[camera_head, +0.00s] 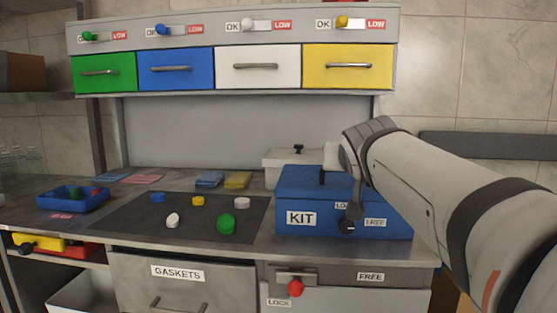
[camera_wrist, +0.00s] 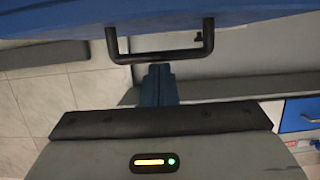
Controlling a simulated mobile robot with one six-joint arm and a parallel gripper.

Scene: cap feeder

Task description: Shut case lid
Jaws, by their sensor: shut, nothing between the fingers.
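The blue case (camera_head: 292,222) marked KIT stands at the right of the counter. Its lid (camera_head: 298,180) looks down on the body in the head view; whether it sits fully flush I cannot tell. A dark round latch knob (camera_head: 348,226) is on its front, between the lock and FREE labels. In the wrist view the blue lid (camera_wrist: 90,25) fills the top edge, with its black U-shaped handle (camera_wrist: 160,55) below it. My gripper (camera_wrist: 159,70) is shut and empty, its tips close to the handle bar; contact is unclear. My wrist hides part of the case's right side.
A pale box (camera_head: 283,160) stands behind the case. A dark mat (camera_head: 130,220) with several coloured caps lies to the left, and a blue tray (camera_head: 72,199) farther left. Coloured drawers (camera_head: 255,67) hang above. A red knob (camera_head: 295,288) is on the cabinet below.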

